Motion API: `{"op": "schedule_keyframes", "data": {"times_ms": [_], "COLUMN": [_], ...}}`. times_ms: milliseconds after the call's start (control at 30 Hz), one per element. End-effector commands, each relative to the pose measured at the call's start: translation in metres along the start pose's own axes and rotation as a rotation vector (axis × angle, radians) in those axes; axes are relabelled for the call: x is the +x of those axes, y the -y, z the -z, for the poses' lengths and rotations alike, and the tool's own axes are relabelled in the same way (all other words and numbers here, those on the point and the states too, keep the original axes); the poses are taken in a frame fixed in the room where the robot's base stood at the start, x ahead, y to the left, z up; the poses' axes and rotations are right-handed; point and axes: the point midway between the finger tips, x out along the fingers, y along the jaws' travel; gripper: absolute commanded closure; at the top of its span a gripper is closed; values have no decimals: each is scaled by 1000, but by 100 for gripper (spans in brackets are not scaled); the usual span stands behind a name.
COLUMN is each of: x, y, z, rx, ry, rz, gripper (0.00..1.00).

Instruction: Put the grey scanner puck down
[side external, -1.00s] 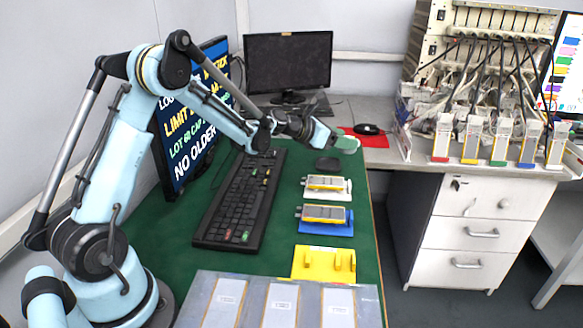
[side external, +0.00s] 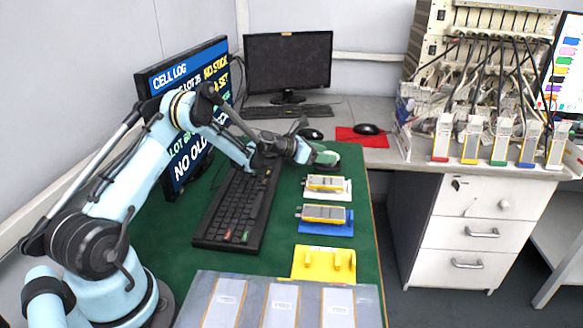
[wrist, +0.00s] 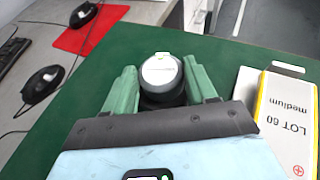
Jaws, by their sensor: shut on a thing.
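The grey scanner puck (wrist: 163,72) has a pale top with a small green mark. It sits between the two green fingers of my gripper (wrist: 163,88) in the wrist view, and the fingers are shut on it. In the side external view my gripper (side external: 326,158) is low over the far right part of the green mat (side external: 278,245). The puck is hidden there behind the fingers. I cannot tell whether its underside touches the surface below.
A pouch cell labelled LOT 60 medium (wrist: 287,112) lies close to the right of my gripper, on a white holder (side external: 345,195). Nearer are a blue holder (side external: 340,229) with a cell and an empty yellow holder (side external: 323,267). A keyboard (side external: 238,208) lies left; a mouse (side external: 311,134) stands behind.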

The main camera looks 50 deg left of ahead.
Motion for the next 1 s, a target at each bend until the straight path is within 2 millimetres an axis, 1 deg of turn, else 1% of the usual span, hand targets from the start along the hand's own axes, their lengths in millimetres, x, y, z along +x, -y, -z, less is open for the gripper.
{"op": "schedule_keyframes", "data": {"times_ms": [367, 400, 567, 833, 933, 1000], "x": [2, 2, 2, 1, 0, -7], "y": [0, 0, 0, 0, 0, 0], "z": [3, 4, 4, 3, 0, 0], "rx": [0, 0, 0, 0, 0, -1], "ry": [0, 0, 0, 0, 0, 0], "rz": [0, 0, 0, 0, 0, -1], "gripper": [77, 42, 18, 18, 18, 18]}}
